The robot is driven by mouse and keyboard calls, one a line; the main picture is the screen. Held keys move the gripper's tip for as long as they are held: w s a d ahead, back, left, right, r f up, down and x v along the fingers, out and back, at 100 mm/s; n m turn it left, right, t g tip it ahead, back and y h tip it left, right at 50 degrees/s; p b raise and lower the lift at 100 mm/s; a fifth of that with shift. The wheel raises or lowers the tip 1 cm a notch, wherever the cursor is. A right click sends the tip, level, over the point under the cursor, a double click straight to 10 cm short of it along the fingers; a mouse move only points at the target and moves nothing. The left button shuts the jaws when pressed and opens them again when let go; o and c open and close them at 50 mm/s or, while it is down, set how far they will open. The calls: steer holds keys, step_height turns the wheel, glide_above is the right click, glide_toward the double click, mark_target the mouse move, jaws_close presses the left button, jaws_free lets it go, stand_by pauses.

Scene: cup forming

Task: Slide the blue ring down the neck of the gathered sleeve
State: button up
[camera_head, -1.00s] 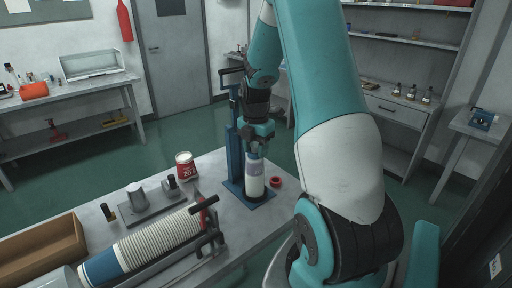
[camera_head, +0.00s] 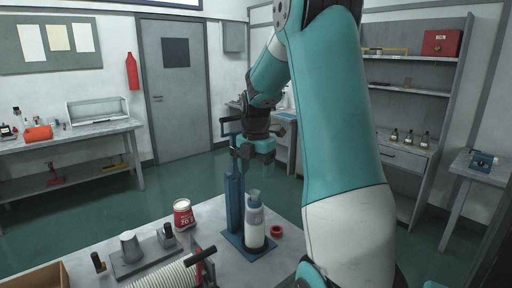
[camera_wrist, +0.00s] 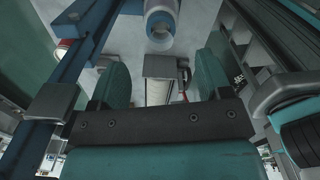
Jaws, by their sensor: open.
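The pale sleeve (camera_head: 254,235) stands upright on the base of a blue stand (camera_head: 235,205) in the head view. A bluish collar, seemingly the blue ring (camera_head: 253,202), is around its narrower upper part. In the wrist view the sleeve's top (camera_wrist: 161,10) shows end-on with blue around its round opening. My gripper (camera_head: 257,162) is above the sleeve, apart from it, with nothing in it. In the wrist view its two teal fingers (camera_wrist: 161,75) are spread wide. How tightly the ring sits on the neck is too small to tell.
A grey fixture (camera_head: 140,258) and a stack of white cups (camera_head: 165,277) are at the front left. The stand's column is close beside my gripper.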

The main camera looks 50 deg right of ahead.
step_height(320, 180, up, 9)
steer(key=shift+f+b, duration=0.15)
steer(key=shift+b, duration=0.3)
stand_by(0.3)
steer(key=s+a+f+m+t+y+b, duration=0.1)
steer(key=a+f+m, duration=0.15)
steer(key=a, duration=0.95)
steer(key=a+f+m, duration=0.2)
steer(key=a+m, duration=0.1)
steer(key=a, duration=0.9)
steer(key=s+a+f+m+y, duration=0.1)
steer(key=s+a+f+m, duration=0.1)
steer(key=s+a, duration=0.5)
steer(key=s+a+f+m+g+y+b, duration=0.1)
steer(key=s+a+f+m+y, duration=0.1)
steer(key=s+a+m, duration=0.2)
steer(key=s+a, duration=0.3)
steer(key=a, duration=0.1)
steer(key=shift+s, duration=0.15)
steer(key=shift+d, duration=0.2)
